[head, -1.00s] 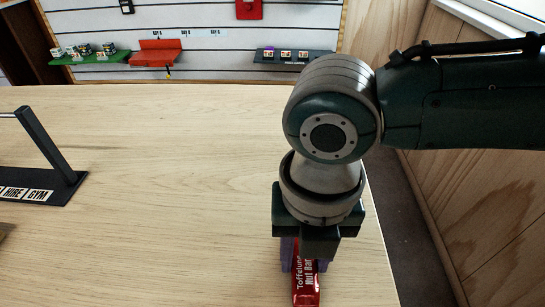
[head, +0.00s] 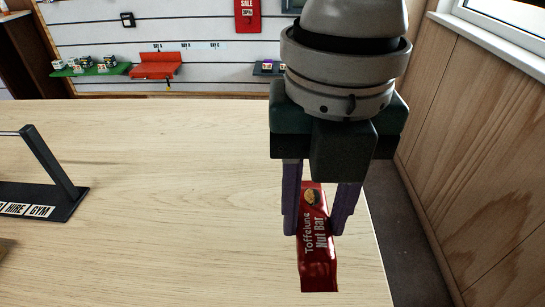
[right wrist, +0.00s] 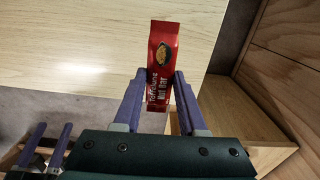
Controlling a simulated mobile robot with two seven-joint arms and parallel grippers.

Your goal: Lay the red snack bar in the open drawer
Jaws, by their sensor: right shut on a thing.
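The red snack bar (head: 317,250), labelled Toffelune Nut Bar, is between the purple fingers of my right gripper (head: 318,226), which is shut on it. The bar hangs long and narrow, above the right part of the wooden table. It also shows in the right wrist view (right wrist: 162,50), sticking out past the fingertips. A wooden open-topped box, which looks like the open drawer (right wrist: 262,128), is at the right of the right wrist view, beside the table edge; the gripper partly hides it. My left gripper (right wrist: 48,130) shows at that view's lower left, fingers apart and empty.
The wooden table (head: 180,190) is mostly clear. A black stand with a HIRE GYM sign (head: 35,205) is at its left. A wood-panelled wall (head: 480,170) stands to the right, past a floor gap. Wall shelves with small goods (head: 95,68) are at the back.

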